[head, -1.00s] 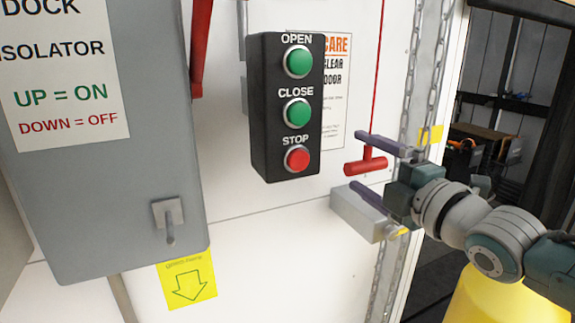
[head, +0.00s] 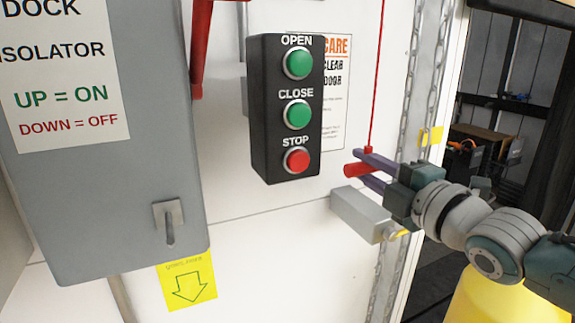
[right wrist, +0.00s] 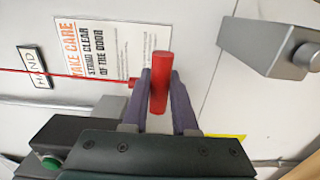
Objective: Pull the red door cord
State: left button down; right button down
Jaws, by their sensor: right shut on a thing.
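The red door cord (head: 376,80) hangs down the white wall to a red T-shaped handle (head: 353,170). My right gripper (head: 370,172) is shut on the handle, one finger on each side of its crossbar. In the right wrist view the red handle (right wrist: 160,85) stands between the two purple fingers (right wrist: 163,100), and the cord (right wrist: 60,76) runs off to the left. In the head view the fingers hide part of the handle. My left gripper is not in view.
A black button box (head: 286,110) with OPEN, CLOSE and STOP buttons is left of the handle. A grey box (head: 358,212) juts from the wall just below my gripper. A chain (head: 412,80) hangs to the right. A grey isolator cabinet (head: 110,200) stands at left.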

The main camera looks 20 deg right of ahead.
jog(key=shift+f, duration=0.1)
jog(key=shift+f+b, duration=1.75)
jog(key=shift+f, duration=0.15)
grip_release()
jog(key=shift+r, duration=0.1)
jog(key=s+p, duration=0.5)
jog(key=s, duration=0.5)
jog(key=shift+d+p, duration=0.4)
jog(key=shift+r, duration=0.1)
